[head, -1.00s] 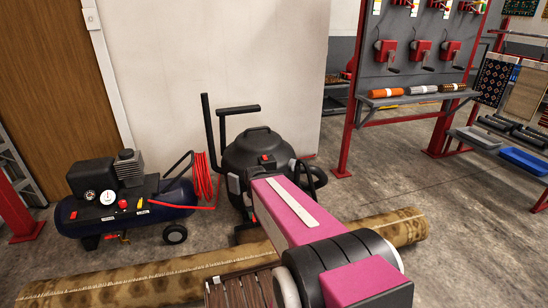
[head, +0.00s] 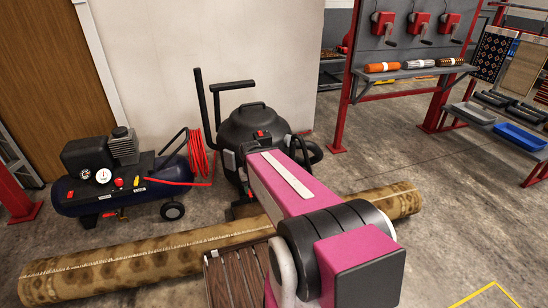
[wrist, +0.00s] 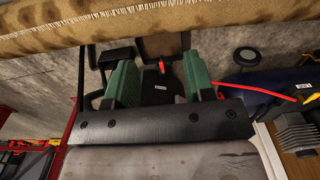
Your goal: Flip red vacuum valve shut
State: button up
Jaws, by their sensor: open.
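The black vacuum (head: 252,122) stands against the wall, with a red-marked switch (head: 263,134) on top. My arm hides its lower front in the head view. In the wrist view a small red lever (wrist: 162,66) shows against the dark vacuum body (wrist: 160,92), and I take it to be the red valve. My gripper (wrist: 158,72) is open, its two green fingers apart on either side of that lever in the picture. I cannot tell the depth between fingers and lever. The gripper is hidden behind my arm in the head view.
A rolled rug (head: 120,268) lies across the floor in front of the vacuum, with a dark slatted piece (head: 236,276) beside it. A compressor (head: 120,180) with a red hose (head: 198,155) stands at left. Open floor lies at right, before a red-framed rack (head: 346,105).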

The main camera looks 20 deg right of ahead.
jog(key=shift+w, duration=0.1)
jog(key=c, duration=0.5)
jog(key=shift+w+f, duration=0.2)
jog(key=shift+w, duration=0.15)
grip_shut()
jog(key=w+d+f+m+y, duration=0.1)
jog(key=w+d+f+m, duration=0.4)
jog(key=w+f, duration=0.4)
jog(key=w+d+f+m+y, duration=0.2)
jog(key=w+d+f+m, duration=0.4)
jog(key=w+f, duration=0.3)
jog(key=w+d+f+m+y, duration=0.1)
jog(key=w+d+f+m, duration=0.4)
jog(key=w, duration=1)
notch_tip(320, 180, down, 5)
jog(key=shift+w+d+r+m, duration=0.2)
jog(key=shift+d+m, duration=0.15)
jog(key=shift+m, duration=0.65)
